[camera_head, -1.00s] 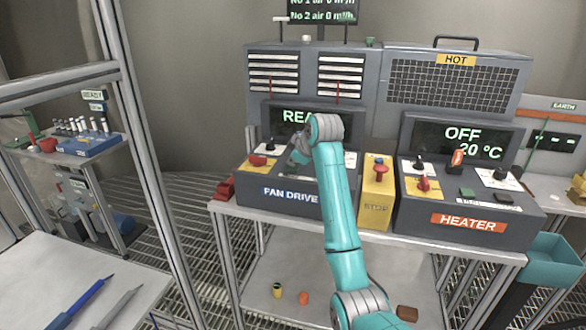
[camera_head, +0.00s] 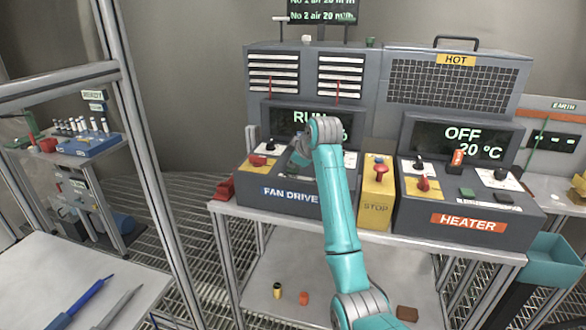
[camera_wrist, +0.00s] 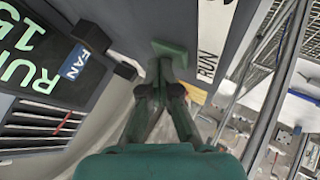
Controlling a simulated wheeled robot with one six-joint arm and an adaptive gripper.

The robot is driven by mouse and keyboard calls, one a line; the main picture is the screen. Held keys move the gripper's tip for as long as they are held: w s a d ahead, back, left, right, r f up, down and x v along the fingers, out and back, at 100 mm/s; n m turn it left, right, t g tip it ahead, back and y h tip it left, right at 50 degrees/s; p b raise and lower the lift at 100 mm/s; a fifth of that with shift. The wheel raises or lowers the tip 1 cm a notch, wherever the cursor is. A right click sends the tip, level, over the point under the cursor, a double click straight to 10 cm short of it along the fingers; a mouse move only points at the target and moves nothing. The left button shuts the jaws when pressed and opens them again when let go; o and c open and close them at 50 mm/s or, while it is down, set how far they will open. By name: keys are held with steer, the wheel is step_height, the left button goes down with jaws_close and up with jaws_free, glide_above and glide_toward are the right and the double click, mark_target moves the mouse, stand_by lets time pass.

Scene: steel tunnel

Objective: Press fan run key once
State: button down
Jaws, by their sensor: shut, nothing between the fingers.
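The grey fan drive box (camera_head: 265,190) stands on the left of the bench, its display (camera_head: 310,118) lit with RUN, partly covered by my arm. The display also shows in the wrist view (camera_wrist: 32,65), reading RUN and what looks like 15. The green run key (camera_wrist: 170,47) is beside the RUN label in the wrist view. My gripper (camera_wrist: 160,85) is shut and empty, its tips at or very near that key; I cannot tell if they touch it. In the head view my arm hides the key and most of the gripper.
A yellow STOP box (camera_head: 376,205) with a red knob stands right of the fan drive. The heater box (camera_head: 465,232) is further right, its display reading OFF 20 °C. A metal post (camera_head: 150,170) rises left of the bench.

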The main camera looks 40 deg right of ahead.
mark_target(294, 169)
steer(key=shift+r, duration=0.85)
steer(key=shift+r, duration=2.5)
